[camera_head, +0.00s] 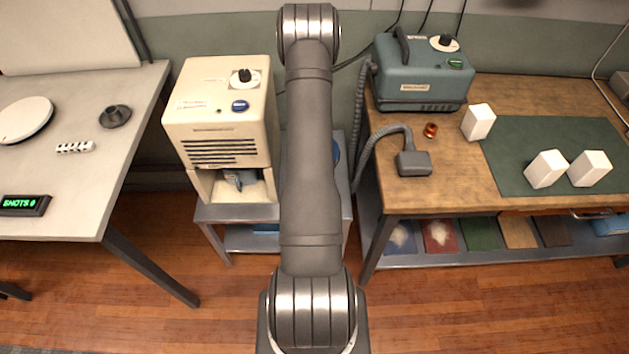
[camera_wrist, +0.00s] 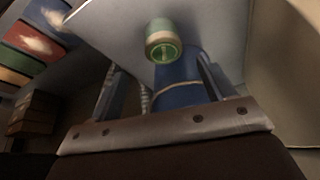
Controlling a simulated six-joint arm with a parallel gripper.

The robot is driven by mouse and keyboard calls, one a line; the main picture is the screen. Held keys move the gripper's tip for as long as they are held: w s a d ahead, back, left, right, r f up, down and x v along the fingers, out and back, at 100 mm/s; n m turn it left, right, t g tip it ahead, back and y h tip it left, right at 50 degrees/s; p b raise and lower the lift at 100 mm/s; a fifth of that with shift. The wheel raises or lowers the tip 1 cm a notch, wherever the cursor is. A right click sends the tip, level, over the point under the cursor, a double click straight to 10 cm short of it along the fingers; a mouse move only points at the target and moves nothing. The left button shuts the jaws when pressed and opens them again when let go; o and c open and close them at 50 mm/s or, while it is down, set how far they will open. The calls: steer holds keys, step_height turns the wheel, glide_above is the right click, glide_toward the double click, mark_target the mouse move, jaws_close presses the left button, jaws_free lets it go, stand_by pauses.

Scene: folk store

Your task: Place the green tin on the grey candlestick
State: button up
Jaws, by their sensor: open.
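The green tin (camera_wrist: 163,42) shows in the wrist view, a small cylinder with a pale band and a bright green end. It appears against a pale grey surface (camera_wrist: 115,25), ahead of my gripper. My gripper (camera_wrist: 162,82) is open, with a finger at each side and a blue cylindrical object (camera_wrist: 180,82) seen between them. The tin appears beyond the fingertips, not gripped. In the head view my arm hides the tin and my gripper. A small dark grey holder with a round base, likely the grey candlestick (camera_head: 115,117), stands on the left table (camera_head: 75,185).
A cream machine (camera_head: 222,115) stands on a grey stand (camera_head: 232,213) beside my arm. The right workbench (camera_head: 425,195) holds a teal machine (camera_head: 422,75), a hose, an orange ring and several white blocks. A white disc (camera_head: 24,119) and a counter display (camera_head: 23,205) lie near the candlestick.

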steer(key=shift+o, duration=0.5)
steer(key=v, duration=0.7)
steer(key=shift+r, duration=0.3)
steer(key=shift+s, duration=0.15)
steer(key=x, duration=1)
steer(key=shift+w+a+f, duration=0.2)
steer(key=shift+w, duration=0.25)
steer(key=shift+x, duration=3.1)
steer(key=shift+w+d+r, duration=0.1)
steer(key=shift+w, duration=0.05)
steer(key=c, duration=1.2)
